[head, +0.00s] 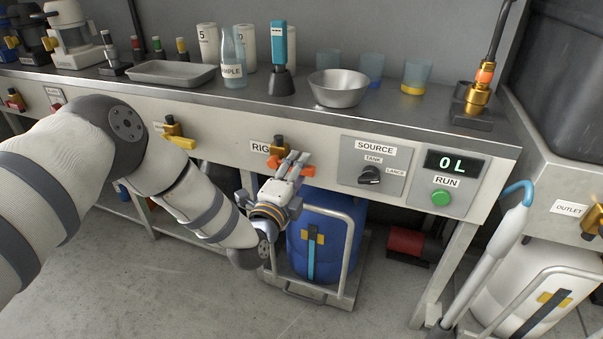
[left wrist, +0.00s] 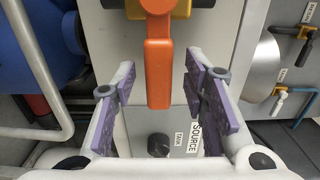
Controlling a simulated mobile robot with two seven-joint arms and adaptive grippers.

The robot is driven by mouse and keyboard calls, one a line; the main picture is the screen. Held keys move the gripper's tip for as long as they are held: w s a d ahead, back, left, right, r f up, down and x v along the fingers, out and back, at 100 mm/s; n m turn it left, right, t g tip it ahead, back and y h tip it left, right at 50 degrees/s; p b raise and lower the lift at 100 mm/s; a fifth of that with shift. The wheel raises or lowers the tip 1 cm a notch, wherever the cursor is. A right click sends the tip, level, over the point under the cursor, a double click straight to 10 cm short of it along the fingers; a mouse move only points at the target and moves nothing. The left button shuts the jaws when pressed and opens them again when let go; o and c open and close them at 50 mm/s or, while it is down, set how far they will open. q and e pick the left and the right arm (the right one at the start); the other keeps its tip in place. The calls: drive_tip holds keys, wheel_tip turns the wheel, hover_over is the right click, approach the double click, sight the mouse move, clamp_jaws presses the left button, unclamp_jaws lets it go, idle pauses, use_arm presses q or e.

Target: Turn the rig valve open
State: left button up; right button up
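My left gripper (head: 291,160) is at the valve. In the left wrist view its purple-padded fingers (left wrist: 160,95) are spread on either side of the lever, with a gap on both sides. My right gripper is not in view.
Right of the valve are the SOURCE knob (head: 370,175), the display reading 0 L (head: 454,163) and the green RUN button (head: 440,198). A blue drum (head: 325,235) on a cart stands below. A yellow-handled valve (head: 178,131) is to the left. Glassware and a steel bowl (head: 339,88) stand on the bench.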

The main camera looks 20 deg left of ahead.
use_arm(q)
drive_tip(key=shift+w, duration=0.75)
drive_tip(key=shift+d, duration=0.1)
clamp_jaws()
drive_tip(key=shift+r, duration=0.1)
